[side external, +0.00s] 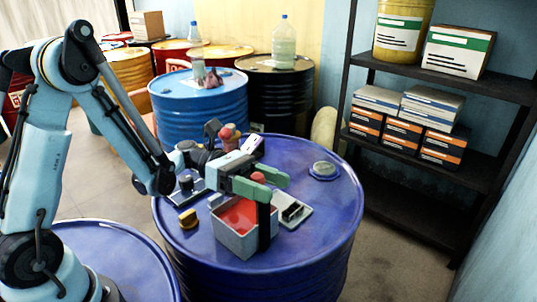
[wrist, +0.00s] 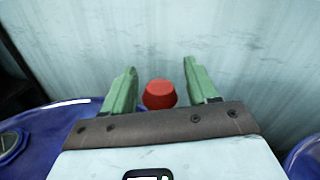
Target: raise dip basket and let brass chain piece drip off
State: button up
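My gripper (side external: 264,182) has two green fingers and hangs over the near blue drum, just above a grey, open-topped box (side external: 236,244) of red liquid (side external: 240,214). A red knob (side external: 258,177) sits between the fingers; a dark upright strip (side external: 264,228) shows below it at the box's right side. In the wrist view the red knob (wrist: 160,94) lies between the fingers with a gap on each side, so the gripper looks open. I cannot make out the dip basket's body or the brass chain piece.
The blue drum top (side external: 335,205) also carries a small tray with dark contents (side external: 292,211), a yellow-brown knob (side external: 188,218), a bung cap (side external: 323,170) and clutter behind my gripper. A dark shelf rack (side external: 440,87) stands at right. The drum's right side is clear.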

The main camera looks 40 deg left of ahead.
grip_shut()
notch_tip(320, 180, up, 8)
jog(key=shift+f, duration=0.2)
dwell(0.5)
grip_release()
jog(key=shift+a+f, duration=0.1)
jog(key=shift+a, duration=0.05)
jog(key=a, duration=0.4)
jog(key=s+a, duration=0.1)
jog(key=a, duration=0.2)
jog(key=s+a, duration=0.1)
jog(key=a, duration=0.3)
jog(key=shift+s+a, duration=0.2)
jog(key=shift+a, duration=0.1)
